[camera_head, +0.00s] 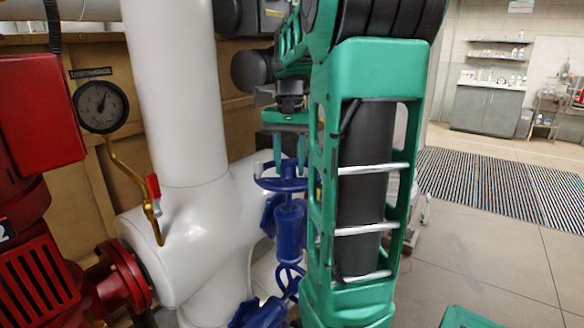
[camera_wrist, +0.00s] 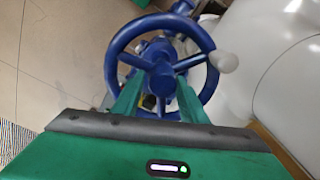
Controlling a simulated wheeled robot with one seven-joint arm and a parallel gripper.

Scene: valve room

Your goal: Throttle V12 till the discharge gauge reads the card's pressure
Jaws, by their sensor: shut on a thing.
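A blue valve handwheel (camera_head: 280,184) sits on a blue valve body (camera_head: 290,222) beside the white pipework. In the wrist view the wheel (camera_wrist: 113,62) fills the upper middle, with a pale knob (camera_wrist: 225,62) on its right rim. My gripper (camera_head: 288,160) comes down on the wheel from above; in the wrist view its green fingers (camera_wrist: 160,92) reach to the hub and spokes, shut on the wheel. A round gauge (camera_head: 101,106) under a DISCHARGE plate (camera_head: 91,73) has its needle pointing up, slightly right. Its figures are too small to read. I see no pressure card or V12 tag.
A red-handled cock (camera_head: 153,187) sits on the gauge's brass line. Red machinery (camera_head: 35,200) stands at left, flanged to the white pipe (camera_head: 180,90). My green arm hides the area right of the valve. Open floor (camera_head: 480,250) and a striped mat (camera_head: 500,185) lie at right.

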